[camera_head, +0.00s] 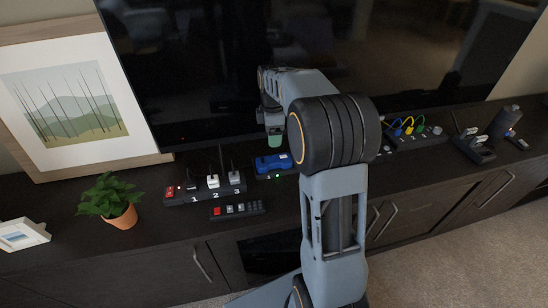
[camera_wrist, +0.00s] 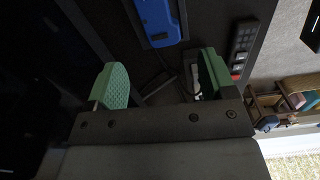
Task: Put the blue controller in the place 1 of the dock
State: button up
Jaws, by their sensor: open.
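The blue controller (camera_head: 272,163) lies on the black cabinet top, on or against a dark base with a green light, left of my arm. In the wrist view the blue controller (camera_wrist: 157,18) is at the top, beyond my fingertips. A black strip numbered 1, 2, 3 (camera_head: 205,196), with a red part and white plugs, stands to its left; I cannot tell which of the two black units is the dock. My gripper (camera_head: 273,137) is above and behind the controller. In the wrist view my gripper (camera_wrist: 163,78) is open, its green fingers apart with nothing between them.
A potted plant (camera_head: 110,201) and a framed picture (camera_head: 70,103) stand at left. The TV (camera_head: 200,70) rises behind. Colored cables (camera_head: 408,125) and black holders (camera_head: 473,146) are at right.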

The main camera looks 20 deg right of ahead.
jog(key=s+a+m+t, duration=0.1)
jog(key=s+a+m, duration=0.2)
jog(key=s+m, duration=0.2)
jog(key=s+a+m+t, duration=0.1)
jog(key=s+a+m, duration=0.2)
jog(key=s+m, duration=0.2)
jog(key=s+a+f+m, duration=0.1)
jog(key=s+a+m, duration=0.2)
jog(key=s, duration=0.7)
jog(key=shift+s+a+m+t, duration=0.2)
jog(key=shift+s+m+t, duration=0.2)
jog(key=shift+m, duration=0.6)
jog(key=shift+f, duration=0.1)
